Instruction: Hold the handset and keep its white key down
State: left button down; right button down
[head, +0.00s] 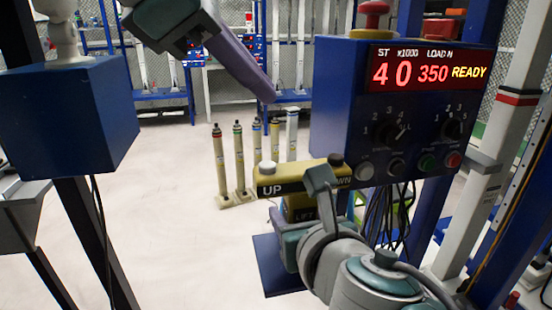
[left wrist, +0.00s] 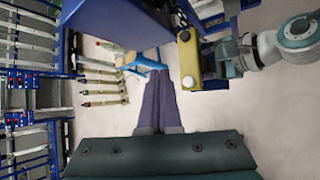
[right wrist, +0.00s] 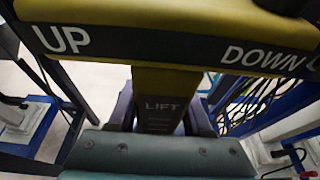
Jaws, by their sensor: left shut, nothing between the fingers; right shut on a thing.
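The yellow handset (head: 293,180) has a crossbar marked UP and DOWN and a stem marked LIFT (right wrist: 160,100). The white key (head: 267,167) is on top at the UP end and stands proud. A black key (head: 336,160) is at the DOWN end. My right gripper (right wrist: 163,112) is shut on the stem, below the crossbar. My left gripper (head: 267,96) is shut and empty, its purple fingers pointing down, above and apart from the white key. In the left wrist view its fingertips (left wrist: 158,74) lie left of the handset (left wrist: 189,60).
A blue control box (head: 335,100) with a lit READY display and a red button (head: 374,8) stands just behind and right of the handset. Several upright cylinders (head: 238,160) stand on the floor behind. A blue box (head: 70,110) is at left. The floor between is clear.

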pick_arm(q)
jog(key=shift+f, duration=2.75)
jog(key=shift+f, duration=0.2)
jog(key=shift+f, duration=0.2)
jog(key=shift+f, duration=0.6)
dwell(1.6)
dwell(0.5)
jog(key=shift+r, duration=1)
jog(key=shift+r, duration=2.55)
